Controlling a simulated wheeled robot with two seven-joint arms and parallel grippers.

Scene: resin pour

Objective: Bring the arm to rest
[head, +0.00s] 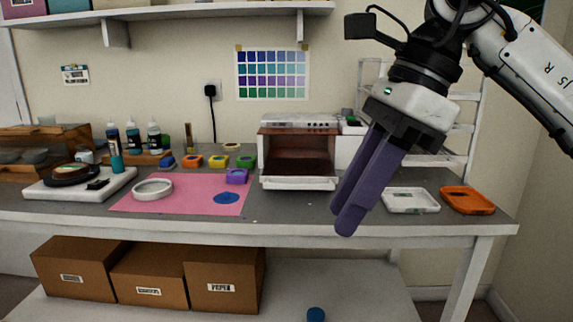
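My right gripper (354,218) hangs from the upper right in the head view, in front of the table (420,229) near its front edge. Its two long purple fingers point down and to the left and lie close together, one partly behind the other. I see nothing held between them, but the viewing angle hides the gap. It appears in front of the right part of the table, left of the white tray (410,200). My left gripper is not in the head view.
A small oven (298,183) stands open mid-table. A pink mat (130,207) holds a white ring (152,188) and a purple block (237,176). Bottles (133,138) and colored moulds stand behind. An orange tray (467,200) sits far right. Boxes (223,279) fill the lower shelf's left.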

